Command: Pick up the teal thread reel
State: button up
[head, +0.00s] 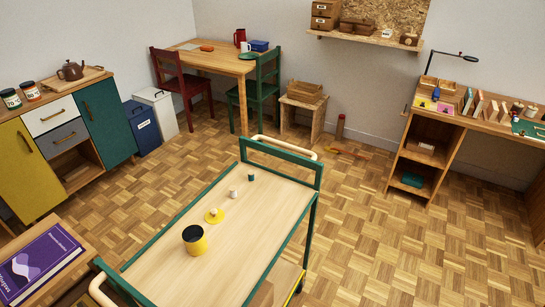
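A small dark teal reel (251,176) stands on the wooden top of a green-framed cart (262,205), towards its far end. It looks like the teal thread reel, though it is too small to see its thread clearly. A small white-grey reel-like object (233,194) stands just nearer and to its left, apart from it. My gripper is not in view.
Rails with pale handles rise at both cart ends. A side table with a purple book (40,262) stands left. Parquet floor is open to the right.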

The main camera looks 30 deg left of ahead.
aim_at(251, 173)
jog(key=z, duration=0.05)
jog(key=i, duration=2.2)
jog(key=u, duration=4.85)
